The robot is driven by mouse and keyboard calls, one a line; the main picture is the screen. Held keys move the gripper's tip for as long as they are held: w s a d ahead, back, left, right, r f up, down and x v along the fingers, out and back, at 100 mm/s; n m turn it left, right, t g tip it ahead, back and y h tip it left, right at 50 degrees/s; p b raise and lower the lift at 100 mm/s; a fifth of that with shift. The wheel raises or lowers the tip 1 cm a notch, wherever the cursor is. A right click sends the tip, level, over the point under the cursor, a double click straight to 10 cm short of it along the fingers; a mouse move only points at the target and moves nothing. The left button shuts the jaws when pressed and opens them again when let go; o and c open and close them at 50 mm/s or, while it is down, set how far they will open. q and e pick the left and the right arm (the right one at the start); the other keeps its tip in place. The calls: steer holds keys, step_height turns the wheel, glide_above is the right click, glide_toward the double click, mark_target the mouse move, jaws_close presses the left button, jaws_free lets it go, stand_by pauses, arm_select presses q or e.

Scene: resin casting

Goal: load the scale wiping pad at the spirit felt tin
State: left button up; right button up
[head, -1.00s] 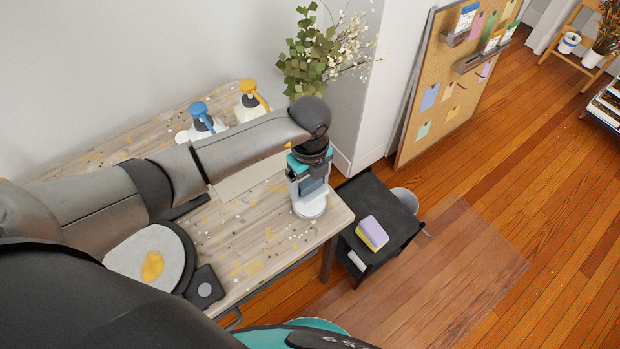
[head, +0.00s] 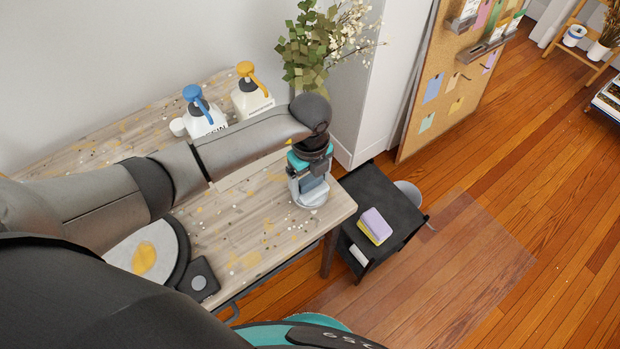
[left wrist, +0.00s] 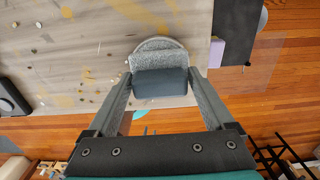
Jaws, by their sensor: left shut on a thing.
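My left gripper (head: 311,182) points down at the table's right corner, shut on the wiping pad. In the left wrist view the fingers (left wrist: 160,95) close on both sides of the pad (left wrist: 160,82), a dark blue-grey block with a lighter grey fuzzy part. The round, pale spirit felt tin (head: 313,203) stands right below it; its rim (left wrist: 158,43) shows behind the pad in the wrist view. The pad is over or in the tin; I cannot tell whether it touches the felt. My right gripper is not in view.
A scale with a round plate (head: 125,262) bearing a yellow patch sits at the table's front left. Two pump bottles (head: 204,118) (head: 252,99) stand at the back. A black side stand (head: 385,195) holds a purple-and-yellow sponge (head: 375,226). A leafy plant is behind.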

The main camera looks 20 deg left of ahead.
mark_target(310, 178)
arm_select(q)
steer(key=shift+f+b, duration=0.4)
steer(key=shift+f, duration=0.1)
stand_by(0.5)
steer(key=shift+s+f, duration=0.1)
stand_by(1.0)
step_height(310, 178, up, 7)
steer(key=p, duration=0.7)
stand_by(0.4)
stand_by(0.5)
